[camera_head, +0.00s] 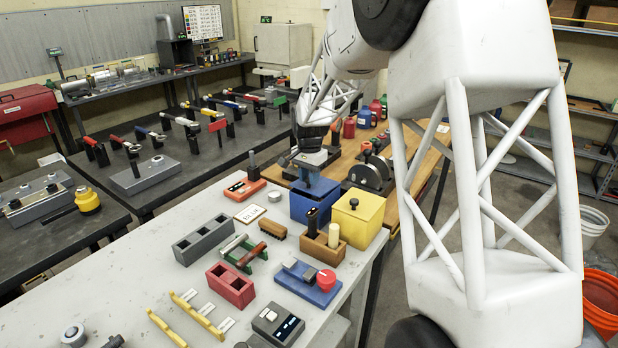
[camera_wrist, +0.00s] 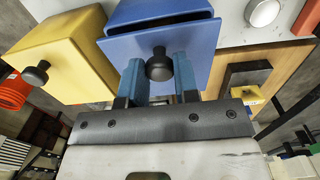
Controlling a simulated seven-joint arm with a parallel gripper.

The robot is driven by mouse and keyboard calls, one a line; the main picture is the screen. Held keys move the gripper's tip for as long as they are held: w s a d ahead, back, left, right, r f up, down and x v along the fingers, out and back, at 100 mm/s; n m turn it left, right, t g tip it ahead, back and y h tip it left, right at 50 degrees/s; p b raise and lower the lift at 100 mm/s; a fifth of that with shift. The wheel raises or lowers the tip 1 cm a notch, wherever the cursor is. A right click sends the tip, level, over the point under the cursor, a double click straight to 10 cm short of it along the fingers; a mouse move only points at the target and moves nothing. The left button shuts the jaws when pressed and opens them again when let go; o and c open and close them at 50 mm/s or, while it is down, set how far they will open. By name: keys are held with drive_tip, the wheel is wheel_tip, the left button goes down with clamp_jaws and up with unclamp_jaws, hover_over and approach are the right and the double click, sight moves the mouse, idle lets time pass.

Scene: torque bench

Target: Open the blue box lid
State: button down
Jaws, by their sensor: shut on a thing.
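The blue box (camera_head: 311,209) stands on the light bench in the head view, beside the yellow box. Its blue lid (camera_wrist: 203,48) fills the upper middle of the wrist view. A round black knob (camera_wrist: 159,66) sits on the lid. My gripper (camera_wrist: 160,78) has its two blue fingers on either side of the knob and is shut on it. A dark gap (camera_wrist: 160,27) shows between the lid's edge and the box body. I cannot tell how far the lid is raised. In the head view, my gripper (camera_head: 315,176) is over the box and hides the knob.
The yellow box (camera_head: 358,217) with its black knob stands close to the right. A wooden holder (camera_head: 322,246) with upright handles is in front. An orange-red block (camera_head: 245,187), grey tray (camera_head: 203,239) and red tray (camera_head: 230,285) lie to the left.

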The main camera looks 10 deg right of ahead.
drive_tip(key=shift+r, duration=0.1)
drive_tip(key=shift+w+d+r+g+y, duration=0.35)
drive_tip(key=shift+r+g+y, duration=0.15)
drive_tip(key=shift+r, duration=0.05)
drive_tip(key=shift+w+d+r+g+y, duration=0.75)
drive_tip(key=shift+w+r+g+y, duration=0.05)
drive_tip(key=shift+r+g+y, duration=0.2)
drive_tip(key=w+d+r+g+y, duration=0.1)
drive_tip(key=w+d+g+y, duration=0.1)
drive_tip(key=shift+w+d+r+g+y, duration=0.1)
drive_tip(key=shift+d+r+g+y, duration=0.05)
drive_tip(key=shift+r+g+y, duration=0.2)
drive_tip(key=shift+w+d+r+g+y, duration=0.2)
drive_tip(key=shift+w+d+g+y, duration=0.4)
drive_tip(key=shift+g+y, duration=0.05)
drive_tip(key=shift+w+d+r+g+y, duration=0.15)
drive_tip(key=shift+w+d+g+y, duration=0.45)
drive_tip(key=c, duration=0.8)
unclamp_jaws()
drive_tip(key=shift+c, duration=0.2)
drive_tip(key=shift+r, duration=0.1)
